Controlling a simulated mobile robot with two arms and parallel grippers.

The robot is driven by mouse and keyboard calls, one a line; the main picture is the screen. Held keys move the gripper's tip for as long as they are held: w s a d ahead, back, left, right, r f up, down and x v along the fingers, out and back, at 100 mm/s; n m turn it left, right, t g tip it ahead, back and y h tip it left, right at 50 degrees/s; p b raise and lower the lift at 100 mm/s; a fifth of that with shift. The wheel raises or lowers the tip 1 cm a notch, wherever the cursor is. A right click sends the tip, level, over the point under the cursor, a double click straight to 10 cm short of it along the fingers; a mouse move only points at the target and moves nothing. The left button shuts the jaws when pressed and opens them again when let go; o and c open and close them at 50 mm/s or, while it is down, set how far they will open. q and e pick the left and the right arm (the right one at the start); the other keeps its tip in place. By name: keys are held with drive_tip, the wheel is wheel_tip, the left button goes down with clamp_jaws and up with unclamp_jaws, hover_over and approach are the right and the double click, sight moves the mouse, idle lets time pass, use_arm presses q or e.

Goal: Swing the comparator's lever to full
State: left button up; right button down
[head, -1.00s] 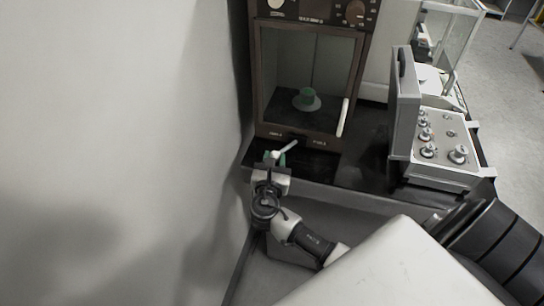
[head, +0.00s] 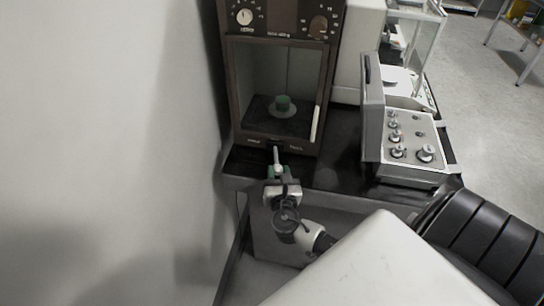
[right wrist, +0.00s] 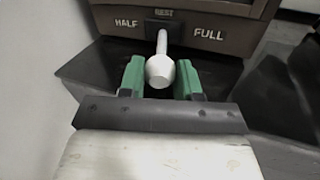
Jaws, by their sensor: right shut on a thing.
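The comparator (head: 233,95) is a dark brown cabinet with a glass front and dials on top. Its white lever (head: 276,155) sticks out below the window; in the right wrist view the lever (right wrist: 162,42) points straight out under the REST label (right wrist: 164,12). HALF (right wrist: 127,23) is to its left and FULL (right wrist: 208,34) to its right. My right gripper (head: 279,172) is shut on the lever's round white knob (right wrist: 160,70), with green fingers (right wrist: 161,82) on both sides of it. My left gripper is not in view.
A grey instrument case (head: 410,160) with knobs and an open lid stands to the right on the black tabletop (head: 340,150). A pale wall (head: 110,150) is close on the left.

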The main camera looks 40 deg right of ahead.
drive_tip(key=shift+s+d+r, duration=0.1)
drive_tip(key=shift+s+d, duration=0.15)
drive_tip(key=shift+d, duration=0.5)
drive_tip(key=c, duration=0.8)
unclamp_jaws()
drive_tip(key=shift+a, duration=0.1)
drive_tip(key=shift+s+a, duration=0.3)
drive_tip(key=shift+s, duration=0.1)
drive_tip(key=b+v, duration=0.1)
drive_tip(key=v, duration=0.8)
drive_tip(key=shift+s+a, duration=0.15)
drive_tip(key=shift+s, duration=0.2)
